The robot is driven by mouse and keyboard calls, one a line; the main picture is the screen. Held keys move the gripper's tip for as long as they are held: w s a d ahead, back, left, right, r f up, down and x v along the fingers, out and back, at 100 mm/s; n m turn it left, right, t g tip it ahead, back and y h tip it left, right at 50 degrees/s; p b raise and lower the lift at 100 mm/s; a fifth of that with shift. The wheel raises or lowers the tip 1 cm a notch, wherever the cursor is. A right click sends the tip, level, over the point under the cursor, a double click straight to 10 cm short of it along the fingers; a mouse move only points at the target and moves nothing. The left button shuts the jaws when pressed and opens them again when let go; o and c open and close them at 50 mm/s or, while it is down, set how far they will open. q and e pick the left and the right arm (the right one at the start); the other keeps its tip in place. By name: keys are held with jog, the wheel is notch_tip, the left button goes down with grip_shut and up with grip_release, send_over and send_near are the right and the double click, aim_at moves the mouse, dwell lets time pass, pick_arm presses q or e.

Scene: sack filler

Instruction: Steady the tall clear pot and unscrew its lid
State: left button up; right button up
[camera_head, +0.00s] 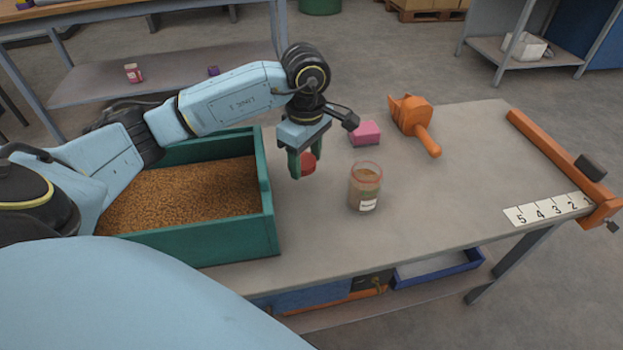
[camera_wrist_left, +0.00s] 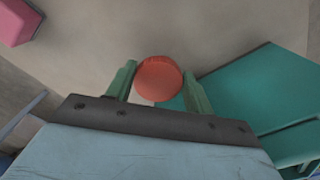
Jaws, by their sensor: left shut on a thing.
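The clear pot (camera_head: 365,188) stands upright on the grey table, right of my left gripper. It has brown contents, a white label low on its side and a thin red ring at the top; its mouth looks open. My left gripper (camera_head: 301,164) points down, apart from the pot. Its green fingers are shut on a round red lid (camera_head: 309,163). The lid also shows between the fingertips in the left wrist view (camera_wrist_left: 159,78). I cannot tell how far above the table it is. My right gripper is not in view.
A green bin (camera_head: 268,215) of brown grain stands left of the gripper. A pink block (camera_head: 365,133) and an orange scoop (camera_head: 413,118) lie behind the pot. An orange bar (camera_head: 555,155) and number strip (camera_head: 548,209) are at the right edge. The table's right middle is clear.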

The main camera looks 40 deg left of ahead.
aim_at(306, 186)
pick_arm(q)
notch_tip(306, 186, down, 4)
jog(key=shift+f+b, duration=0.2)
jog(key=shift+b, duration=0.35)
jog(key=shift+f, duration=0.35)
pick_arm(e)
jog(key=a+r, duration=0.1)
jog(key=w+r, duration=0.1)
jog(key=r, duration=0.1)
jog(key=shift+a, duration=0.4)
pick_arm(q)
jog(key=shift+f, duration=0.2)
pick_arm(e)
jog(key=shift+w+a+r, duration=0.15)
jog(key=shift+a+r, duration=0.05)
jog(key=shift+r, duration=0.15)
pick_arm(q)
jog(key=shift+b, duration=0.3)
jog(key=o, duration=1)
jog(key=shift+s, duration=0.15)
jog(key=shift+o, duration=0.3)
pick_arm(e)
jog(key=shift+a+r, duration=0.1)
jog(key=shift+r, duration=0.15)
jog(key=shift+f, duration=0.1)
